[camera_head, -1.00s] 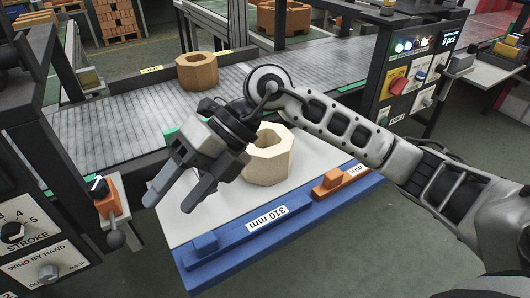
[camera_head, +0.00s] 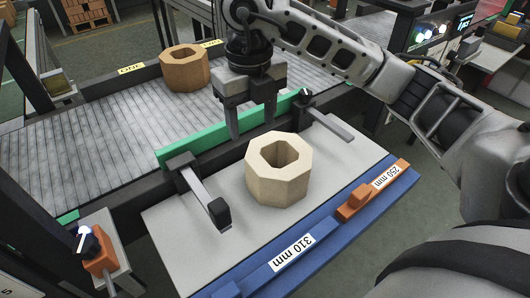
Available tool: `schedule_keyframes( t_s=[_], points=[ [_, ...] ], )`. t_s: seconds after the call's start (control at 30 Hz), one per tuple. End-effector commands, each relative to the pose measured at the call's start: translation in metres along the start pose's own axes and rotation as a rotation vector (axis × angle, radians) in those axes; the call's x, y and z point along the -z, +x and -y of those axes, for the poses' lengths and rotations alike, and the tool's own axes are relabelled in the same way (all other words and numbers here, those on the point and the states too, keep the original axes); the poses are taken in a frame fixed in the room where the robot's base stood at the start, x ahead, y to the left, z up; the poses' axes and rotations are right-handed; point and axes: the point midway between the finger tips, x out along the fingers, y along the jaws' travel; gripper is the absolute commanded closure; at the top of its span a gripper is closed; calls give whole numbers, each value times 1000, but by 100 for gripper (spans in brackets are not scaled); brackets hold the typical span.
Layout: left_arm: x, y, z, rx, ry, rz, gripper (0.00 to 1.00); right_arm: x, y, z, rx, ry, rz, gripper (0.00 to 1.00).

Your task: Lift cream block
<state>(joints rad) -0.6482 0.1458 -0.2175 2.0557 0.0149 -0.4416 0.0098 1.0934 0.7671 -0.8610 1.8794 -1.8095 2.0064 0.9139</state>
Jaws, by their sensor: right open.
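The cream block (camera_head: 277,182) is an octagonal ring with a squarish hole through its top. It stands upright on the pale table plate (camera_head: 181,240). My right gripper (camera_head: 252,128) hangs just behind and above the block, fingers pointing down. Its two fingers are apart with nothing between them. It seems not to touch the block. My left gripper is not in view.
A green rail (camera_head: 228,133) runs behind the block. A dark clamp arm (camera_head: 203,196) lies left of it and another (camera_head: 329,122) right. A blue gauge bar (camera_head: 304,250) and an orange one (camera_head: 372,191) lie in front. A brown block (camera_head: 184,72) stands on the roller conveyor (camera_head: 114,132).

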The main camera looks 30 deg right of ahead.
Motion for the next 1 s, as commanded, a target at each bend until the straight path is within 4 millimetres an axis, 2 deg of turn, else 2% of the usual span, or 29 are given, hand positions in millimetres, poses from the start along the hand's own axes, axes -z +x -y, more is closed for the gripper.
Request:
schedule_keyframes(
  t_s=[0.43,0.77,1.0],
  points=[
    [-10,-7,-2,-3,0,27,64,2,86,0,0,-1,-6,43],
    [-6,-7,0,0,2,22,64,4,113,2,0,-1,-5,43],
    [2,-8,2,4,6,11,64,8,148,5,-1,-1,-4,43]
  ],
)
